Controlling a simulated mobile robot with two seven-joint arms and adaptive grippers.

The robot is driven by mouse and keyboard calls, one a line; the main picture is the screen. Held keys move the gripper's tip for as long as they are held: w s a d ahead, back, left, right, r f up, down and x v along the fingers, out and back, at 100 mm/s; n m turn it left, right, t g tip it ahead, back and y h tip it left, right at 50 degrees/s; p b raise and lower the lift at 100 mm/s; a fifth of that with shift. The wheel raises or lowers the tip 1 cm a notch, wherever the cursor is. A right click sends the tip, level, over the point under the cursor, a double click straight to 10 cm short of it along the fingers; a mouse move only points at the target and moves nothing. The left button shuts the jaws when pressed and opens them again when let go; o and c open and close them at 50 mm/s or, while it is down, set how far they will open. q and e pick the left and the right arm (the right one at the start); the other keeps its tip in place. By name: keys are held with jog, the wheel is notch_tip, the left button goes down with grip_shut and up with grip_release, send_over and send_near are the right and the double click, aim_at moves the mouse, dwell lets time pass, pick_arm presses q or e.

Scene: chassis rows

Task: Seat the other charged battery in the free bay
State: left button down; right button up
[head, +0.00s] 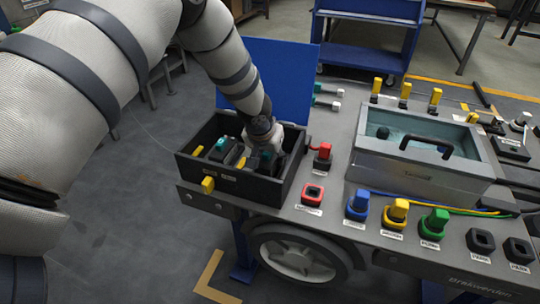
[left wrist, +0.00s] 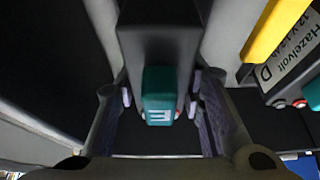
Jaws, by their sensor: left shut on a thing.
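My left gripper (head: 268,150) reaches down into the open dark battery box (head: 192,138) on the chassis. It is shut on a dark battery with a teal cap (head: 265,156). In the left wrist view, the cap of this battery (left wrist: 158,90) carries a letter E, between the two fingers (left wrist: 158,112). I cannot tell whether its base touches the box floor. A second battery (head: 222,145), also teal-capped, stands to the left in the box. In the left wrist view, a battery labelled Hazelvolt D (left wrist: 290,55) shows at the right. Arm and gripper hide part of the box. My right gripper is out of view.
A yellow clip (head: 208,184) is on the box's front side. Right of the box are a red connector (head: 322,156), a red-rimmed socket (head: 312,195) and blue, yellow and green plugs (head: 397,211). A blue panel (head: 282,78) rises behind.

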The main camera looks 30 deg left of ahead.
pick_arm(q)
jog(key=c, duration=1.3)
grip_release()
jog(key=shift+s+f, duration=0.45)
jog(key=shift+f, duration=0.3)
jog(key=o, duration=0.3)
jog(key=shift+f, duration=0.1)
jog(key=shift+w+a, duration=0.15)
jog(key=shift+w, duration=0.05)
jog(key=shift+r, duration=0.2)
jog(key=v, duration=1.2)
jog(key=shift+w, duration=0.15)
